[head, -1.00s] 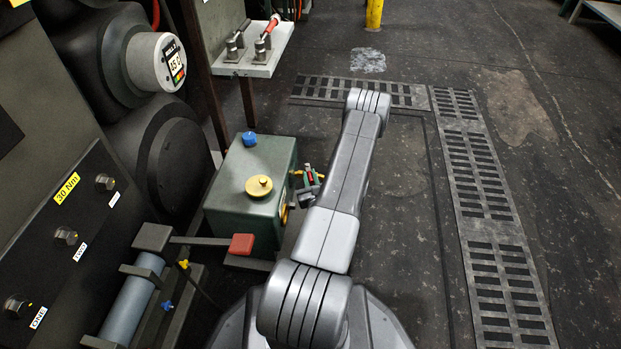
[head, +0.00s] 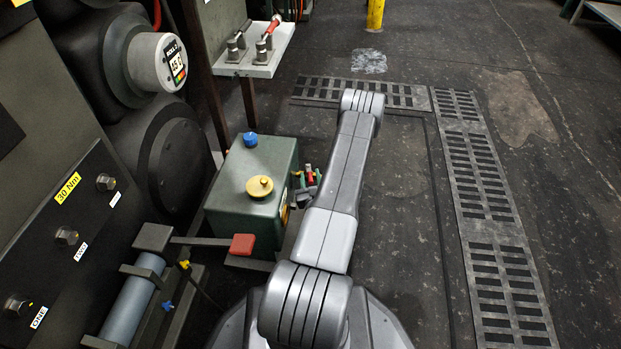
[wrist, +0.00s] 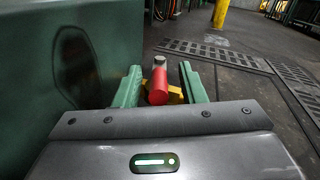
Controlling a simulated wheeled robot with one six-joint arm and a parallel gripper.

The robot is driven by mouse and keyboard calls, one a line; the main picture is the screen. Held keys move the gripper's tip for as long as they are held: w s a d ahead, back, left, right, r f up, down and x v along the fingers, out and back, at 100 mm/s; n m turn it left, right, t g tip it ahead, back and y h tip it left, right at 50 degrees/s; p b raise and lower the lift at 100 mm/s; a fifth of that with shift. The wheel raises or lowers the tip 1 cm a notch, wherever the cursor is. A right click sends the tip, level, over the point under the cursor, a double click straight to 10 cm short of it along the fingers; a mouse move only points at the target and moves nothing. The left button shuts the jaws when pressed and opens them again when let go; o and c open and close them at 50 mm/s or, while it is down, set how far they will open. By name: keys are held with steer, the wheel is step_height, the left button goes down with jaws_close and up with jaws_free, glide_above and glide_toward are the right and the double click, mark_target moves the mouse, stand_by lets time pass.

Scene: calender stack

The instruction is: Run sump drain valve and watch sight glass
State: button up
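The green sump box (head: 248,183) stands left of my arm in the head view and fills the left of the wrist view (wrist: 65,65). A red valve handle (wrist: 158,88) with a grey end and yellow behind it shows low beside the box. My gripper (wrist: 159,70) has its green fingers on either side of this handle, with a visible gap on both sides. In the head view my gripper (head: 309,179) is small, at the box's right side, with red between its fingers. A yellow-rimmed part (head: 284,216), possibly the sight glass, shows edge-on; its face is hidden.
A yellow cap (head: 260,187) and blue cap (head: 250,139) top the box. A red-ended lever (head: 242,244) juts out in front. A round gauge (head: 172,62) and a bracket shelf (head: 255,50) stand behind. Floor right of my arm, with grating (head: 480,190), is clear.

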steer(key=shift+s, duration=0.15)
steer(key=s+p, duration=0.2)
steer(key=s, duration=0.5)
steer(key=shift+d, duration=0.45)
steer(key=shift+s, duration=0.1)
